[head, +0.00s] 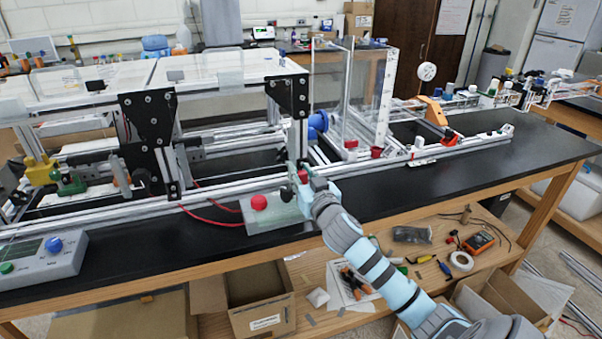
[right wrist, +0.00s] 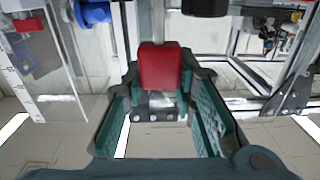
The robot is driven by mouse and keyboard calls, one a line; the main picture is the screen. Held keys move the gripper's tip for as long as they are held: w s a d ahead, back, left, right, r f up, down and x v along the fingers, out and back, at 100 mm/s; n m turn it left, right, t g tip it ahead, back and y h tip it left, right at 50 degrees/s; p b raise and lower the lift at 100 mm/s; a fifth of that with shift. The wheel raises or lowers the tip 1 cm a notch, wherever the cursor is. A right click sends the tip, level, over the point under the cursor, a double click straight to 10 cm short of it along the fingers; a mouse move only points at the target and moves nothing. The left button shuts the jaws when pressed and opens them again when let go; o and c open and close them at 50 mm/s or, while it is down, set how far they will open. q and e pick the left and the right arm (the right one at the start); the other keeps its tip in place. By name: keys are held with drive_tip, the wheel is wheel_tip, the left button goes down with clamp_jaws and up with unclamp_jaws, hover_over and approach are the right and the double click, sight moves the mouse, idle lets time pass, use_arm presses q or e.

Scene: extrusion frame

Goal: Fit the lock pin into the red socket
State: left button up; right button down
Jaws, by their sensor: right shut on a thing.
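My right gripper (head: 303,179) is in front of the frame's right upright, above the bench's front part. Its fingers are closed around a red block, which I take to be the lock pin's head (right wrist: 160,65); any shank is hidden. In the right wrist view, the block sits between the teal fingertips (right wrist: 159,88). I cannot tell for sure which red part is the socket; small red pieces (head: 350,143) and (head: 377,152) sit low by the clear panels, to the right of the gripper. My left gripper is not in view.
A pale box with a red knob (head: 259,202) stands just left of the gripper. The aluminium frame (head: 150,125) with black plates stands behind. A blue cylinder (head: 318,124) and clear panels (head: 362,95) are close by. The black bench top (head: 480,165) is clear at right.

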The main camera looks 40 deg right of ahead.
drive_tip(key=shift+f+b, duration=0.3)
drive_tip(key=shift+f, duration=0.1)
drive_tip(key=c, duration=1.2)
unclamp_jaws()
drive_tip(key=shift+c, duration=0.2)
drive_tip(key=v, duration=1.2)
